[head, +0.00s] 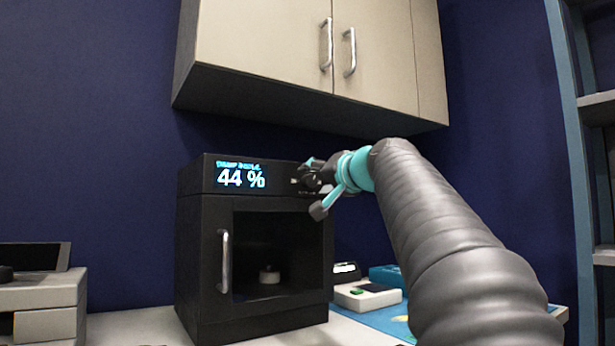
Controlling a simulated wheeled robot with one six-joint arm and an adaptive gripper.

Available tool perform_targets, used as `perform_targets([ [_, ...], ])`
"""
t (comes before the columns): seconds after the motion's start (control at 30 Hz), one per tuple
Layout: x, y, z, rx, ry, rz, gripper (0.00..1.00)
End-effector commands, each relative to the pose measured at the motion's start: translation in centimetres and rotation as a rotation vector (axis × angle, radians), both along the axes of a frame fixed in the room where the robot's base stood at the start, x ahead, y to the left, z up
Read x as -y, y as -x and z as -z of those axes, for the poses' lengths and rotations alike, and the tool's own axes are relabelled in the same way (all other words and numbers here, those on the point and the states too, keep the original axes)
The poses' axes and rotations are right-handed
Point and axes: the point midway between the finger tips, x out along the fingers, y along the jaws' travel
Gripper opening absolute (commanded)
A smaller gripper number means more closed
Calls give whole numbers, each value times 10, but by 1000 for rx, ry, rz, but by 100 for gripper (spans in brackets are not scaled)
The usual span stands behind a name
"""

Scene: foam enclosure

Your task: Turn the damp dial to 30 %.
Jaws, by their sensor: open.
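A black cabinet (194,235) stands on the white worktop with its glass-fronted door shut. Its display (241,178) reads 44 % in bright letters, with a small line of cyan text above. The dark dial (309,180) is at the right of the top panel, partly hidden by my gripper. My gripper (315,188) is open at the dial, with one finger above it and the other below right of it. I cannot tell whether the fingers touch the dial.
Cream wall cupboards (270,40) hang above the cabinet and my arm. A small pale device (367,297) and a blue box (387,275) lie right of the cabinet. A grey drawer unit (50,305) stands at left. A shelf rack (597,105) is at far right.

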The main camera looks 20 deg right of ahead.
Motion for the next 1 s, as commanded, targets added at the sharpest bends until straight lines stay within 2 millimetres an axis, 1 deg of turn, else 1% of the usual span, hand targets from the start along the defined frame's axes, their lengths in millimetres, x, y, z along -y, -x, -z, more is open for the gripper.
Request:
perform_targets([
  [0.1,-1,-4,0,0,0,0,58],
  [0.33,-1,-5,0,0,0,0,58],
  [0.37,-1,-5,0,0,0,0,56],
  [0.4,-1,-5,0,0,0,0,46],
  [0.47,-1,-5,0,0,0,0,31],
  [0.5,-1,-5,0,0,0,0,21],
  [0.57,-1,-5,0,0,0,0,6],
  [0.6,-1,-5,0,0,0,0,0],
  [0.87,-1,-5,1,3,16,0,0],
  [1.0,-1,-5,2,13,61,0,0],
])
